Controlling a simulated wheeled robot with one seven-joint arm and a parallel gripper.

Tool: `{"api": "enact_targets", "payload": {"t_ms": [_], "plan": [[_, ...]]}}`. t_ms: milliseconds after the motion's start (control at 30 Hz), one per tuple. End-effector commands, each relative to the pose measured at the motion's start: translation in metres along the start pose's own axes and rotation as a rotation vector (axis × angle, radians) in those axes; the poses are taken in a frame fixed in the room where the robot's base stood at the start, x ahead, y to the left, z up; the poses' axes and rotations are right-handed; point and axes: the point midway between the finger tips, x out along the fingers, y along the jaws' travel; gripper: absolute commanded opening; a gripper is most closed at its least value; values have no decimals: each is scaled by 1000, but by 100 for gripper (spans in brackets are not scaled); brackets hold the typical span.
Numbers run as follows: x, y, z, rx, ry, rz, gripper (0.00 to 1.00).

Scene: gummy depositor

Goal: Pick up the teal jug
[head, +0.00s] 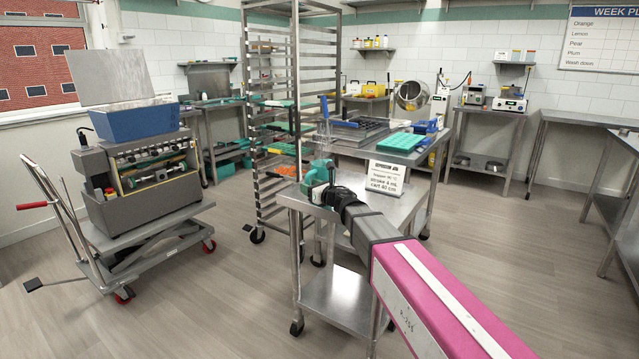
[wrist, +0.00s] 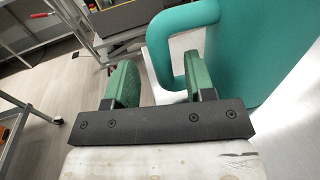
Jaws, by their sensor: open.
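The teal jug (head: 318,171) stands on the near steel table, partly hidden behind my gripper in the head view. In the wrist view its body (wrist: 250,50) fills the upper right, and its handle (wrist: 158,62) loops out to the left. My gripper (wrist: 160,72) is open, its two green fingers apart. The handle's outer bar shows between the fingers, and the right finger appears to be within the handle loop. I cannot tell whether either finger touches it. In the head view my gripper (head: 322,190) is right at the jug.
A white sign card (head: 385,178) stands on the table (head: 348,207) just right of my gripper. A tall rack (head: 268,120) stands behind to the left. A grey depositor machine (head: 150,172) sits on a lift cart at left. Floor between them is clear.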

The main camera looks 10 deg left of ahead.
Motion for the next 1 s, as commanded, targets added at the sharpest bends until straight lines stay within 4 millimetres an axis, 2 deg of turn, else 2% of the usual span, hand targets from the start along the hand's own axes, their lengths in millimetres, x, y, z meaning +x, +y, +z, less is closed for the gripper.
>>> {"api": "enact_targets", "payload": {"t_ms": [100,233,500,533,667,700,1000], "plan": [[20,-3,1,0,0,2,49],[37,-4,1,0,0,0,49],[41,-3,1,0,0,-1,49],[41,-3,1,0,0,-1,46],[41,-2,1,0,0,-1,4],[41,-2,1,0,0,-1,0],[41,-2,2,-2,0,-1,0]]}}
